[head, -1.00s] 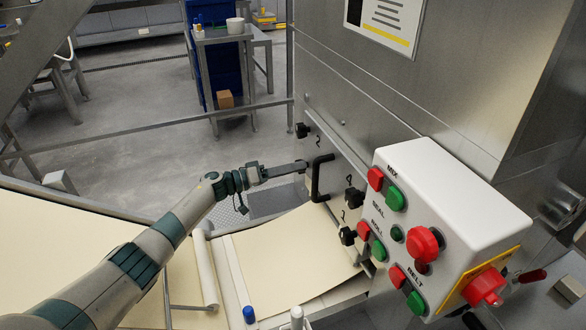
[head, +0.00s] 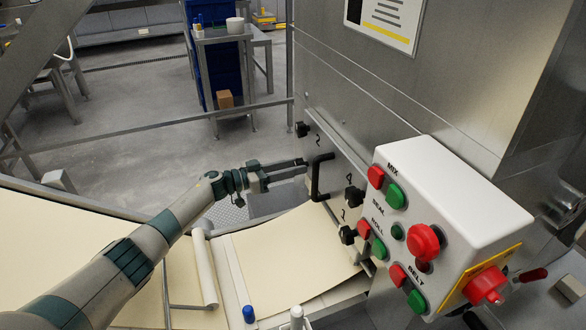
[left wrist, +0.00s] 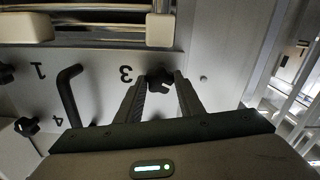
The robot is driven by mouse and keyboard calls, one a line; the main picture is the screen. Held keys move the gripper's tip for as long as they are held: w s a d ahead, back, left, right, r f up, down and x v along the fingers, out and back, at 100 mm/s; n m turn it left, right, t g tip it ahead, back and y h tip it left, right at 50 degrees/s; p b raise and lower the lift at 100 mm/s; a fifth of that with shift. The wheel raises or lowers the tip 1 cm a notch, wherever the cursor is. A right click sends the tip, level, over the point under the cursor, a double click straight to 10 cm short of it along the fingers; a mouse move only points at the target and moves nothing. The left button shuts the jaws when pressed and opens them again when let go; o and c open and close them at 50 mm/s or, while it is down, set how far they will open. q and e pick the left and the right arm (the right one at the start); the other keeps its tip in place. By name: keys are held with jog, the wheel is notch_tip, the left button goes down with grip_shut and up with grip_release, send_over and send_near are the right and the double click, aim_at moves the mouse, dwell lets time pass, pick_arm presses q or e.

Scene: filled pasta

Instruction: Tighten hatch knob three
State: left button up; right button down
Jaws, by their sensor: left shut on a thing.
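The hatch knob three (left wrist: 163,77) is a dark lobed knob beside a printed 3 on the grey hatch plate (left wrist: 102,72) in the left wrist view. My left gripper (left wrist: 158,82) has a finger on each side of it and is shut on it. In the head view my left gripper (head: 303,163) reaches the hatch front beside the black bar handle (head: 316,180), and its fingertips hide the held knob. My right gripper is not in view.
Other black knobs sit on the hatch, one upper (head: 302,130) and two lower right (head: 354,197) (head: 348,235). A white control box (head: 450,185) with red and green buttons juts out at right. A pasta sheet (head: 290,255) lies below the hatch.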

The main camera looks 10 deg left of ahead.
pick_arm(q)
jog(key=shift+f+m+b, duration=0.1)
jog(key=shift+m+b, duration=1.95)
jog(key=shift+m, duration=3.45)
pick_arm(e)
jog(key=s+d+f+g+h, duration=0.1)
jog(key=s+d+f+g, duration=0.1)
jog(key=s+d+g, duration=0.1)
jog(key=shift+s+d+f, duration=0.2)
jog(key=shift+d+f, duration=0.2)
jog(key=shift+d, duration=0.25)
pick_arm(q)
jog(key=o, duration=1)
jog(key=shift+o, duration=0.2)
